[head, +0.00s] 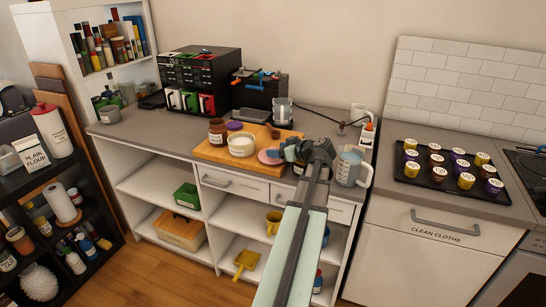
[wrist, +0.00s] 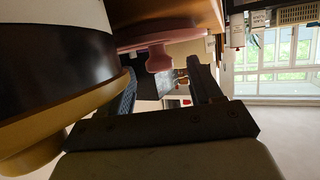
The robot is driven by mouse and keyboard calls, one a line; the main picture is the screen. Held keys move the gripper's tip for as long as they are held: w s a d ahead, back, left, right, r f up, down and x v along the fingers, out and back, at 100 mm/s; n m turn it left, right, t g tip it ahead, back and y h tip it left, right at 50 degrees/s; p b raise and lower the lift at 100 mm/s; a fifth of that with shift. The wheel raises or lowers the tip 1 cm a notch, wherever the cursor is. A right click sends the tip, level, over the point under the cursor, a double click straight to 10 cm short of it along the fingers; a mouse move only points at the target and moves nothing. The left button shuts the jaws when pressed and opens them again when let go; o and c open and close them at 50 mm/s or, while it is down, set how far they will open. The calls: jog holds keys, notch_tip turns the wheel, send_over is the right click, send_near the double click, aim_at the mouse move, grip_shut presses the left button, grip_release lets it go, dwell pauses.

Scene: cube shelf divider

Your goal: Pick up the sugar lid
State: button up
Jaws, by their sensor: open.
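A pink lid (head: 268,157) lies on the wooden board (head: 213,153), near its right end. No label on it can be read, so I cannot confirm that it is the sugar lid. In the wrist view, which appears upside down, the pink lid (wrist: 160,50) shows its knob, close to the fingertips. My gripper (head: 281,154) is open and empty, just right of the pink lid in the head view. In the wrist view my gripper (wrist: 162,72) has its two fingers apart, with the knob near the gap between them. I cannot tell whether they touch.
A white pot (head: 241,145), a purple lid (head: 234,126) and a brown jar (head: 217,131) share the board. A dark container with a mustard rim (wrist: 65,110) is close beside my left finger in the wrist view.

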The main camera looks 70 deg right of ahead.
jog(key=shift+x, duration=0.95)
jog(key=shift+c, duration=0.2)
grip_shut()
